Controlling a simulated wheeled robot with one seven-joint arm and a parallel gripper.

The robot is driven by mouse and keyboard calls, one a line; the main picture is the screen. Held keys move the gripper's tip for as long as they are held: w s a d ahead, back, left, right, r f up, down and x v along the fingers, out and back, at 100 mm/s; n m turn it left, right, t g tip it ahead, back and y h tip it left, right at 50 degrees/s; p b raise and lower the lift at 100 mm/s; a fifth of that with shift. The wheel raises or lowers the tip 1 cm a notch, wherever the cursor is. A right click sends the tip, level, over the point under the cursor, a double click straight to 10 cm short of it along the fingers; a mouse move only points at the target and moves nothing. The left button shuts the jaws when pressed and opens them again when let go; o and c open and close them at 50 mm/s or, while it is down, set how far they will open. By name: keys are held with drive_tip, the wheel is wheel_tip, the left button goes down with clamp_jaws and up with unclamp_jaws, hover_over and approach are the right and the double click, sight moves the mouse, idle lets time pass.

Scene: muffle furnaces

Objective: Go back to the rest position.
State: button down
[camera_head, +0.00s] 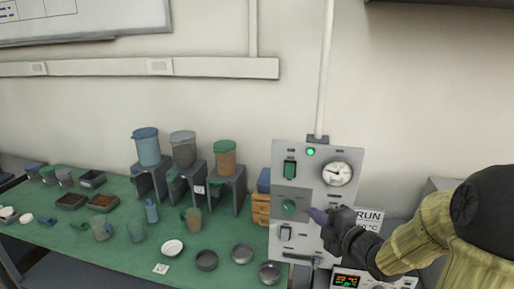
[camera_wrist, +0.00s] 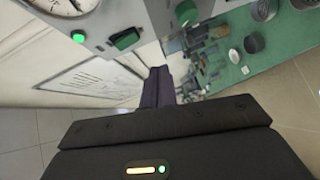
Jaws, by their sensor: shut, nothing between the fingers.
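My gripper (camera_head: 318,214) is at the right in the head view, in front of a grey control panel (camera_head: 279,247). Its fingers are closed with nothing between them, and their tips point left, close to a green knob (camera_head: 289,206). Whether they touch the knob cannot be told. In the wrist view the shut fingers (camera_wrist: 158,86) show at the middle, with the panel (camera_wrist: 113,14) and a green switch (camera_wrist: 125,39) above. A green lamp (camera_head: 310,152) is lit on the panel beside a round gauge (camera_head: 337,173).
A green-topped bench (camera_head: 110,265) runs left, holding dishes, cups and several hoppers (camera_head: 183,150) on stands. Wooden drawers (camera_head: 261,208) stand just left of the panel. A lit display (camera_head: 346,281) and a RUN sign (camera_head: 369,215) are near my arm. Open space lies before the bench.

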drive_tip(key=s+a+f+m+g+h, duration=0.2)
drive_tip(key=s+f+m+g, duration=0.4)
drive_tip(key=s+m, duration=0.3)
drive_tip(key=s+a+f+m+g+h, duration=0.3)
drive_tip(key=s+f+m+g+h, duration=0.2)
drive_tip(key=s+m, duration=0.4)
drive_tip(key=f+m+g, duration=0.1)
drive_tip(key=m, duration=0.2)
drive_tip(key=shift+a+f, duration=0.15)
drive_tip(key=shift+a, duration=0.1)
idle(0.8)
